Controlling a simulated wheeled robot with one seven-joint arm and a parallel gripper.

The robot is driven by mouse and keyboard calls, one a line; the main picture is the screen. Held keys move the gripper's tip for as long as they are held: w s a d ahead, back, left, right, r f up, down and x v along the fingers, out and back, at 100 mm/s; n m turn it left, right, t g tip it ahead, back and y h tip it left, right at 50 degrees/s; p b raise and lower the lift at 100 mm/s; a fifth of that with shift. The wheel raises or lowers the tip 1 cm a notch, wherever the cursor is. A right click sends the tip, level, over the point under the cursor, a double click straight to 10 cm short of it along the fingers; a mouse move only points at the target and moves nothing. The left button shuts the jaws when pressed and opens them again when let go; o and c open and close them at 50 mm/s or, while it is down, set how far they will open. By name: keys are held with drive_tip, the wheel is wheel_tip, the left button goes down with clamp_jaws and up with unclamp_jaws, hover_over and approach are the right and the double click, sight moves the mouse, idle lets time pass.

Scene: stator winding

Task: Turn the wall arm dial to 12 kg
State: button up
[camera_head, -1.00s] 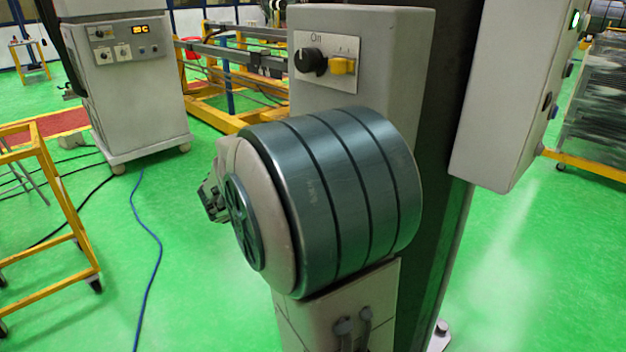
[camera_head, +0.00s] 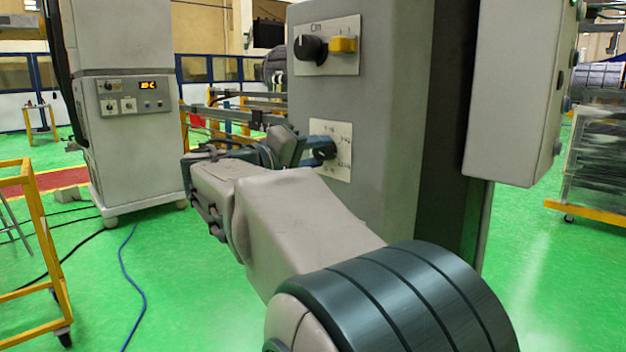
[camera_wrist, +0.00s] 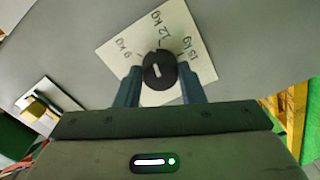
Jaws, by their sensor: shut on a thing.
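The black round dial (camera_head: 325,149) sits on a white label plate on the grey wall arm column. In the wrist view the dial (camera_wrist: 160,71) shows a short slanted white mark. The plate (camera_wrist: 178,18) reads 9 kg, 12 kg and 15 kg around it. The mark leans up and left; I cannot tell exactly which value it points to. My gripper (camera_head: 305,149) reaches the dial from the left. In the wrist view my gripper's fingers (camera_wrist: 160,80) are on opposite sides of the dial, shut on it. The fingers hide part of the plate.
Above, another plate on the column carries a black knob (camera_head: 308,47) and a yellow switch (camera_head: 343,45). A grey control box (camera_head: 520,90) hangs at the right. A grey cabinet (camera_head: 125,150) and a yellow frame (camera_head: 42,240) stand at the left.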

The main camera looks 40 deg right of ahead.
drive_tip(key=m+b, duration=0.2)
drive_tip(key=shift+f+b, duration=0.25)
drive_tip(key=shift+b, duration=0.05)
drive_tip(key=shift+r+m+b, duration=0.15)
drive_tip(key=shift+m+b, duration=0.45)
drive_tip(key=shift+b, duration=0.05)
drive_tip(key=shift+r, duration=0.1)
drive_tip(key=o, duration=1)
drive_tip(key=a+p, duration=0.1)
drive_tip(key=a, duration=0.3)
drive_tip(key=a+p, duration=0.1)
drive_tip(key=a, duration=0.4)
drive_tip(key=s+a+p, duration=0.1)
drive_tip(key=a, duration=0.3)
drive_tip(key=shift+a, duration=0.4)
